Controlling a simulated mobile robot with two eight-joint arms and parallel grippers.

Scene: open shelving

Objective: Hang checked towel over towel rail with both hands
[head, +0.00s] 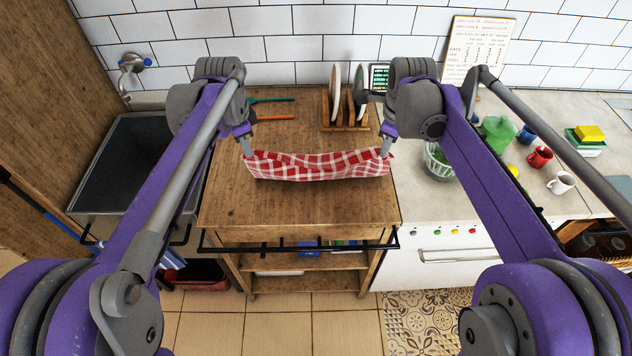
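The red and white checked towel (318,166) hangs stretched between my two grippers, above the wooden worktop, sagging slightly in the middle. My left gripper (247,152) is shut on its left corner. My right gripper (386,152) is shut on its right corner. The dark towel rail (300,248) runs along the front edge of the wooden trolley (300,212), nearer to me than the towel. Nothing hangs over the middle of the rail. The fingertips are small and partly covered by the cloth.
A wooden plate rack (343,122) with plates stands behind the towel. A glass bowl (437,163) is close to my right gripper. Mugs, including a red mug (539,157), stand on the right counter. A dark sink (135,160) is at the left. The front worktop is clear.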

